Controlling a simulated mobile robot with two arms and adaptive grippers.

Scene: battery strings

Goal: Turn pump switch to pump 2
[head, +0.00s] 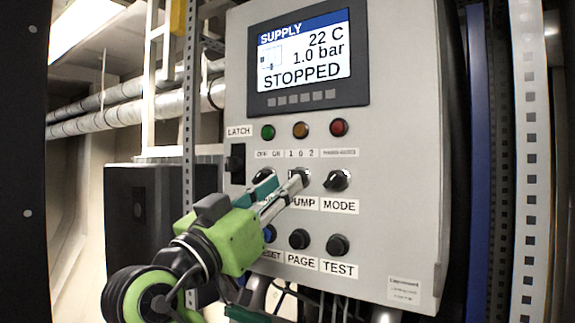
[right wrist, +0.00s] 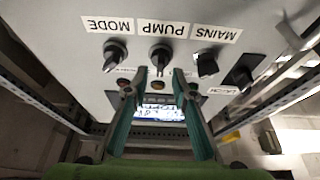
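The pump switch (head: 300,175) is a black rotary knob above the PUMP label on the grey panel, under the marks 1 0 2. In the head view my right gripper's fingers partly cover it. In the right wrist view the pump switch (right wrist: 161,55) shows clearly, its pointer close to straight toward the lamps, at about the middle mark. My right gripper (head: 281,185) is open and empty. In the right wrist view its two fingertips (right wrist: 154,87) are apart, with the knob just past them and between their lines. A teal strip at the head view's bottom edge may be my left gripper (head: 245,314).
The display (head: 300,55) reads STOPPED, 22 C and 1.0 bar. The mode switch (head: 337,180) is close on the right, and the mains switch (right wrist: 207,64) is on the other side. PAGE (head: 299,239) and TEST (head: 337,245) buttons sit below. A perforated post (head: 188,110) stands left of the panel.

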